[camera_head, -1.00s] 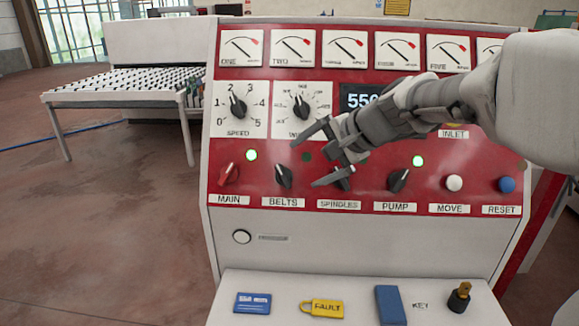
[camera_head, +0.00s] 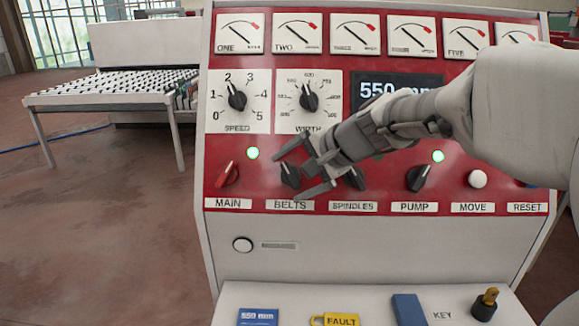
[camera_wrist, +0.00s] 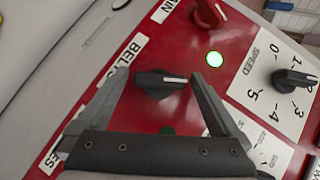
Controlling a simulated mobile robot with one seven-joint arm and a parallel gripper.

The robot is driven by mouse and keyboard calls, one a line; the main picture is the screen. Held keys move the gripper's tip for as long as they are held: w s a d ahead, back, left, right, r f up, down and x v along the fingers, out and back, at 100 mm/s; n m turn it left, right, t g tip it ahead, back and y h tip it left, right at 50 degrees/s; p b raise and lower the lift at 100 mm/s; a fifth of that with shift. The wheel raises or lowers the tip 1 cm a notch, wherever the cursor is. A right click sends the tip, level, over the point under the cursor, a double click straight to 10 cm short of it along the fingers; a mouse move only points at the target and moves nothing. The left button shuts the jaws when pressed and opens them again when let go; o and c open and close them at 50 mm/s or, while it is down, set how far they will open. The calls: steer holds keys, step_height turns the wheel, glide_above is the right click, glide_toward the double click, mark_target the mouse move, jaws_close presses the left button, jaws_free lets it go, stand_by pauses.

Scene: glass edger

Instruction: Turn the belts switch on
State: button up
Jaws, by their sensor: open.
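The black belts switch (camera_head: 289,177) sits on the red panel above its BELTS label (camera_head: 290,205). Its white mark points up and to the left. My gripper (camera_head: 287,179) is open, with its fingers reaching the switch from the right. In the wrist view the belts switch (camera_wrist: 160,84) lies between the two open fingers (camera_wrist: 157,77), and neither clearly touches it. The belts lamp (camera_wrist: 167,131) is dark in the wrist view; my gripper hides it in the head view.
Left is the red main switch (camera_head: 227,174) with a lit green lamp (camera_head: 252,154). Right are the spindles switch (camera_head: 355,178), partly hidden, and the pump switch (camera_head: 420,177) with a lit lamp (camera_head: 437,156). Above are the speed (camera_head: 237,97) and width (camera_head: 309,97) dials.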

steer(key=shift+w+a+f, duration=0.1)
steer(key=shift+c, duration=0.2)
steer(key=c, duration=1.2)
